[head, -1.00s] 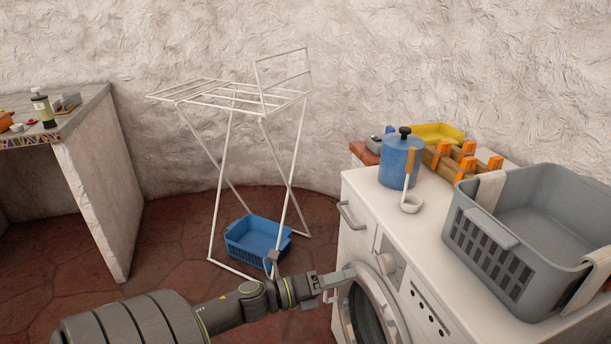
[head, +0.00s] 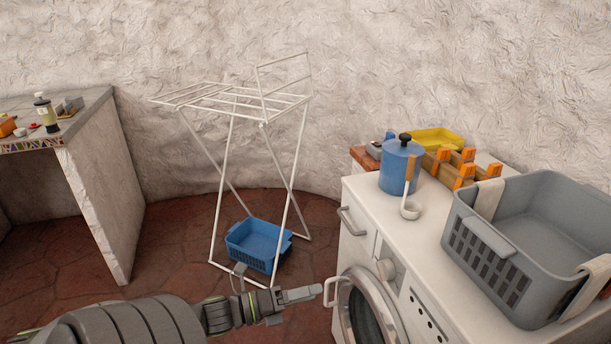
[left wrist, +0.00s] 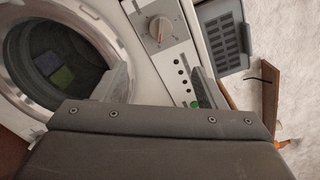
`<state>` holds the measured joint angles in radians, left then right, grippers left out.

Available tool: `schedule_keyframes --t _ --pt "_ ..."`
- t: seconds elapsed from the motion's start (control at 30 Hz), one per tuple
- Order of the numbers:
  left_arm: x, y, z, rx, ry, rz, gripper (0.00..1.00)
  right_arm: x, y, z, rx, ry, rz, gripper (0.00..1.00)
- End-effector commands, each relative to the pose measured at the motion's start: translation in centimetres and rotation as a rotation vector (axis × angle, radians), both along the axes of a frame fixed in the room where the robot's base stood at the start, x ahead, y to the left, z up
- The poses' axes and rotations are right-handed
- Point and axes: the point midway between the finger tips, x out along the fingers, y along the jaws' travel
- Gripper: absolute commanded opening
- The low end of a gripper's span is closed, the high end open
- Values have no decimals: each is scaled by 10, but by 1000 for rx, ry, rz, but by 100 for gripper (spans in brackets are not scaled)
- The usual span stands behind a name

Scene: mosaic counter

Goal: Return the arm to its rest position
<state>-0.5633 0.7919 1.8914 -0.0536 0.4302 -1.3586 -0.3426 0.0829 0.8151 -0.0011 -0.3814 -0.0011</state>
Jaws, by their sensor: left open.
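My left arm comes in from the lower left in the head view. Its gripper (head: 303,293) is in front of the washing machine (head: 352,249), just left of the round door (head: 366,312). The gripper also shows in the left wrist view (left wrist: 161,86), with its two fingers apart and nothing between them. It looks clear of the white handle (head: 332,296) at the door's left edge. In the left wrist view, green and bluish items show inside the round drum opening (left wrist: 62,62). My right gripper is in neither view.
A grey laundry basket (head: 500,285), a blue canister (head: 396,170) and a ladle (head: 410,208) stand on the machine's top. A white drying rack (head: 222,190) with a blue basket (head: 257,243) at its foot stands behind the arm. A counter (head: 88,110) is at the left.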

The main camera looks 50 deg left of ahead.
Motion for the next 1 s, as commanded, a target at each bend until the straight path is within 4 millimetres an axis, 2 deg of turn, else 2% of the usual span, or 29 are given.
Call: schedule_keyframes --t 0.27,0.43,0.57,0.67,0.8,0.9,1.0 --pt "0 0 0 0 0 0 65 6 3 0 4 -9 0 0" --pt "1 1 -1 -4 4 4 65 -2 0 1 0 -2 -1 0" --pt "3 17 -18 -65 69 75 65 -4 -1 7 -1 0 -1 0" --pt "2 44 -53 -188 187 205 65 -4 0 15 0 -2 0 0" --pt "-17 81 -128 -444 397 462 65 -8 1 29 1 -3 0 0" --pt "-44 92 -185 -643 538 653 65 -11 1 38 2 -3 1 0" --pt "-79 89 -240 -842 670 849 65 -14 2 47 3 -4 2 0"
